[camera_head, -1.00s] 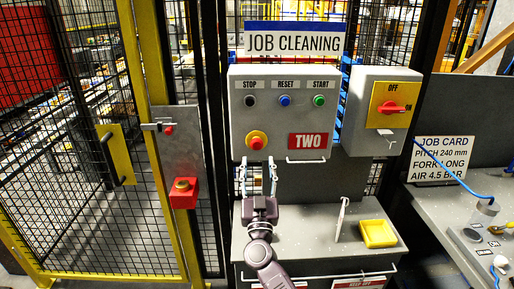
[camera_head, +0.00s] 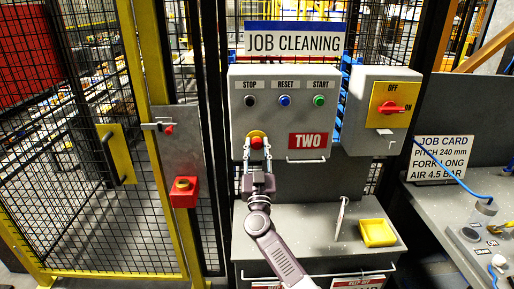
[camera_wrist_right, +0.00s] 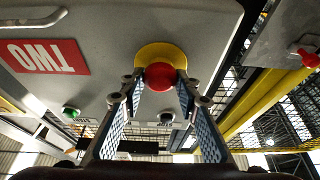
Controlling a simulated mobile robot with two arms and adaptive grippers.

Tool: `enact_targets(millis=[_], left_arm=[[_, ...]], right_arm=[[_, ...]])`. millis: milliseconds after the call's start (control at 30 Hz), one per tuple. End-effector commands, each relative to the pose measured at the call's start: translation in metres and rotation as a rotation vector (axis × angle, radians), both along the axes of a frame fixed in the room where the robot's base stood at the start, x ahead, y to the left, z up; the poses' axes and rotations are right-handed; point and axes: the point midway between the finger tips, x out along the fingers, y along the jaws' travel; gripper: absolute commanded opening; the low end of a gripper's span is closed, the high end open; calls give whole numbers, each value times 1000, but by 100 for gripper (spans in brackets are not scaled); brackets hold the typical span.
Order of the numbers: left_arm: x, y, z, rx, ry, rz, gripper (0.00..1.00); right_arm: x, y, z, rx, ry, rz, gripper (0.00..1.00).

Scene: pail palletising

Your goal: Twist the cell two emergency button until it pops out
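The cell two emergency button is a red mushroom head (camera_head: 257,142) on a yellow disc, low on the left of the grey control box (camera_head: 240,115) with the red TWO label (camera_head: 308,140). My right gripper (camera_head: 257,149) is at the button from below, one finger on each side of it. In the right wrist view the red button (camera_wrist_right: 160,77) sits between the open fingertips (camera_wrist_right: 158,84), and small gaps seem to show on both sides. Whether a finger touches it I cannot tell. My left gripper is not in view.
Stop (camera_head: 250,101), reset (camera_head: 285,100) and start (camera_head: 319,100) buttons sit above on the box. A handle (camera_head: 306,160) is at its lower edge. A switch box (camera_head: 383,110) stands right. A mesh fence is left.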

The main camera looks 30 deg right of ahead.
Motion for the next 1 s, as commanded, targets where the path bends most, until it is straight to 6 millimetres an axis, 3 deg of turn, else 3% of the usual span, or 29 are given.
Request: enact_targets(millis=[200,567,1000], left_arm=[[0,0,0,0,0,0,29],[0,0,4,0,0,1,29],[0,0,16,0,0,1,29]], right_arm=[[0,0,0,0,0,0,5],[0,1,1,71,-41,0,5],[1,2,0,337,-203,-1,5]])
